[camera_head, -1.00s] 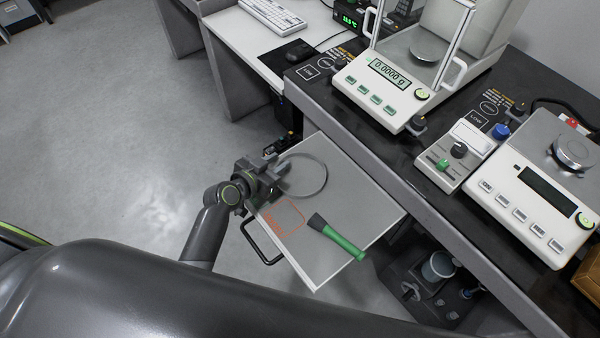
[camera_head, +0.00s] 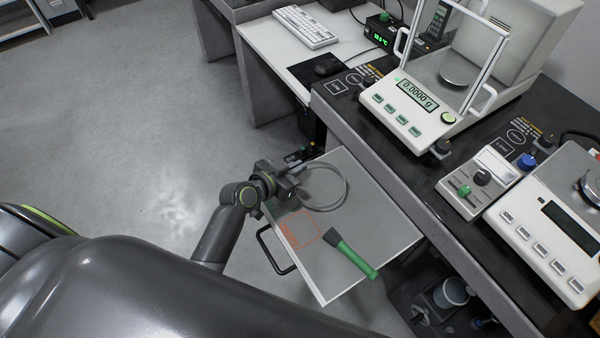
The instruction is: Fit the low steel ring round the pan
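The low steel ring (camera_head: 346,184) is a thin grey hoop over the back part of the pulled-out drawer (camera_head: 372,212). My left gripper (camera_head: 299,190) is at the ring's left edge; its fingertips are small and dark there, so I cannot tell whether they are shut on the ring or just beside it. Two balances stand on the dark bench. A round pan (camera_head: 457,76) sits inside the glass-shielded balance (camera_head: 412,108). The right balance (camera_head: 545,225) carries a round steel pan (camera_head: 591,186), cut off by the picture's right edge. My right gripper is not in view.
A green-handled brush (camera_head: 355,257) and an orange outline (camera_head: 300,231) are on the drawer, which has a black handle (camera_head: 268,250). A control box (camera_head: 480,182) stands between the balances. The bench edge overhangs the drawer's right side. Open floor lies left.

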